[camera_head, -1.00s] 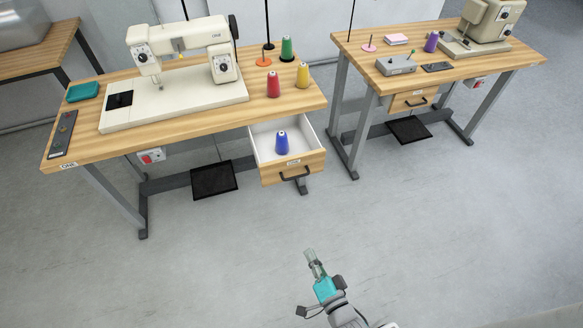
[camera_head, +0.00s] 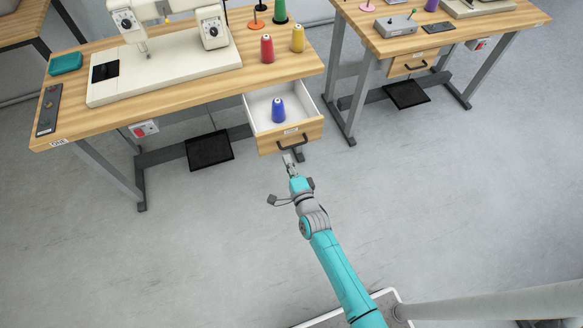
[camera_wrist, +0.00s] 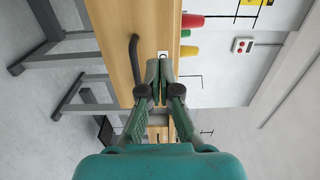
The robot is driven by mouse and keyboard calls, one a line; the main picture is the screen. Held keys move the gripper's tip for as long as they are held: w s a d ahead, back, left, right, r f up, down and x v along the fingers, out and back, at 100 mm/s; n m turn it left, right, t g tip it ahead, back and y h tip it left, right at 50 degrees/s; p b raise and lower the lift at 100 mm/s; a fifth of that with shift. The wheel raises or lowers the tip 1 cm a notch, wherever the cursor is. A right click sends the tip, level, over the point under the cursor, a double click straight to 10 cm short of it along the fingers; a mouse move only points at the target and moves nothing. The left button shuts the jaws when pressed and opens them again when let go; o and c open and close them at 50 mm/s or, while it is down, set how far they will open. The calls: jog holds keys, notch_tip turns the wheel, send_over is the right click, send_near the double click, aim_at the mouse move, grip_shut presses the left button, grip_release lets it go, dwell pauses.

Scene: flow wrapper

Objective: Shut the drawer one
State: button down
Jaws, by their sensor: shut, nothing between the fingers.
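Drawer one (camera_head: 268,146) stands pulled out under the right end of the nearer sewing table. It has a wooden front, white inner walls, a label and a dark bar handle (camera_head: 292,143). A blue thread cone (camera_head: 278,110) stands upright inside. My gripper (camera_head: 289,159) is shut and empty, just in front of the drawer front, close to the handle. In the wrist view my shut fingers (camera_wrist: 160,68) point at the wooden front, with the handle (camera_wrist: 135,62) just left of them. I cannot tell whether the fingertips touch the front.
The nearer table (camera_head: 180,97) holds a sewing machine (camera_head: 165,65) and several thread cones. A black pedal (camera_head: 209,150) lies beneath it. A second table (camera_head: 450,35) with a closed drawer (camera_head: 408,66) stands to the right. The floor in front is clear.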

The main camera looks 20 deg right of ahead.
aim_at(277, 135)
jog(key=w, duration=0.8)
jog(key=shift+w, duration=0.35)
